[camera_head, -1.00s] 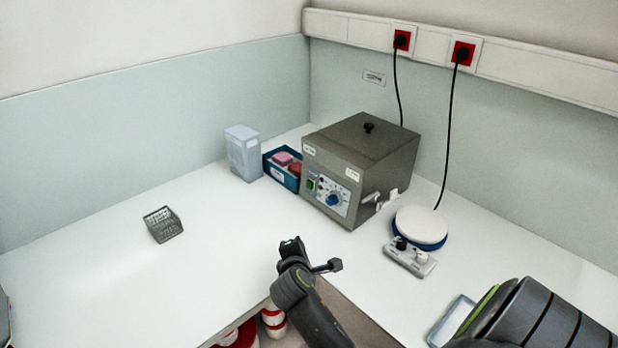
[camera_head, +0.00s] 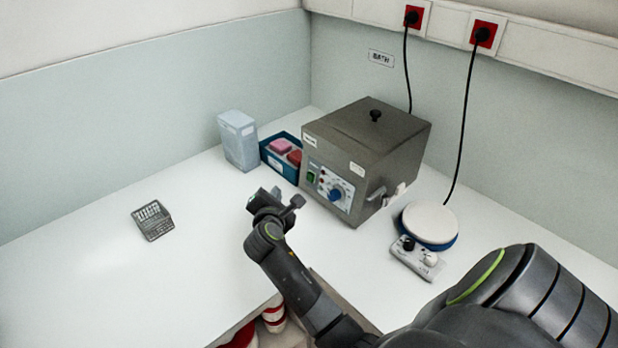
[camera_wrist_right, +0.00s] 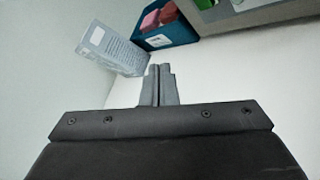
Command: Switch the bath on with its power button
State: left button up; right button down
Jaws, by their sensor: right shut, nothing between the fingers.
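The bath (camera_head: 365,150) is a grey metal box with a black-knobbed lid, standing at the back of the white bench. Its front panel has a blue dial (camera_head: 335,195) and, at its left, a green power button (camera_head: 311,177). In the right wrist view, part of the bath (camera_wrist_right: 235,17) shows at the top right, with a green patch at the upper edge. My right gripper (camera_head: 275,197) is shut and empty, in front of the bath and to the left of its panel, apart from it. Its closed fingers (camera_wrist_right: 158,85) show in the right wrist view. My left gripper is not seen.
Left of the bath stand a blue tray (camera_head: 283,167) with pink and red items and a pale plastic container (camera_head: 238,140). A wire basket (camera_head: 152,220) is at the left. Right are a round white-topped plate (camera_head: 431,222) and a small control box (camera_head: 415,260). The front-left bench is mostly clear.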

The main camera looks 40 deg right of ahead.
aim_at(310, 177)
jog(key=d, duration=0.4)
jog(key=d+f, duration=0.1)
jog(key=d, duration=0.1)
jog(key=shift+w+d+b, duration=0.25)
jog(key=shift+d+b, duration=0.1)
jog(key=shift+b, duration=0.05)
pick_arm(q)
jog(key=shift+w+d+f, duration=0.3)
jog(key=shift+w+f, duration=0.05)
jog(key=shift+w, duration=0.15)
pick_arm(e)
jog(key=shift+d+f, duration=0.1)
jog(key=shift+d, duration=0.75)
jog(key=shift+w, duration=0.1)
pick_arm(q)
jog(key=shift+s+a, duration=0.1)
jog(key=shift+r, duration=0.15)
pick_arm(e)
jog(key=shift+d, duration=0.15)
jog(key=shift+d+p, duration=0.2)
jog(key=shift+p, duration=0.2)
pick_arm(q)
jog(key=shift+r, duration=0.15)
pick_arm(e)
jog(key=shift+d, duration=0.1)
